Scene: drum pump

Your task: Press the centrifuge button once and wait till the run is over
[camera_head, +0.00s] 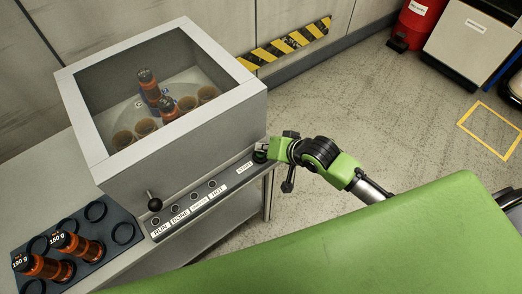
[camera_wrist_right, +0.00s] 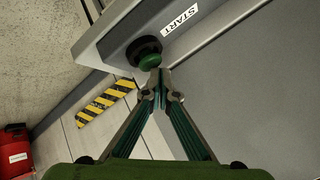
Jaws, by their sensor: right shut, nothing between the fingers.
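The grey centrifuge (camera_head: 165,105) stands on a table with its glass lid down. Inside are two orange-brown bottles (camera_head: 148,85) among several tan cups. Its front panel carries labels RUN, DONE and two more, with small dark lamps above them, and a START label (camera_head: 244,166). The green START button (camera_wrist_right: 150,61) sits in a black collar below that label. My right gripper (camera_wrist_right: 158,74) is shut and empty, its fingertips at the button's face; I cannot tell if they press it. It also shows in the head view (camera_head: 268,150). My left gripper is out of view.
A dark rack (camera_head: 122,258) at the front left holds two orange-brown bottles (camera_head: 75,243) marked 190 g and 150 g, beside empty round holes. A green panel (camera_head: 330,240) fills the lower right. Open floor lies right of the table.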

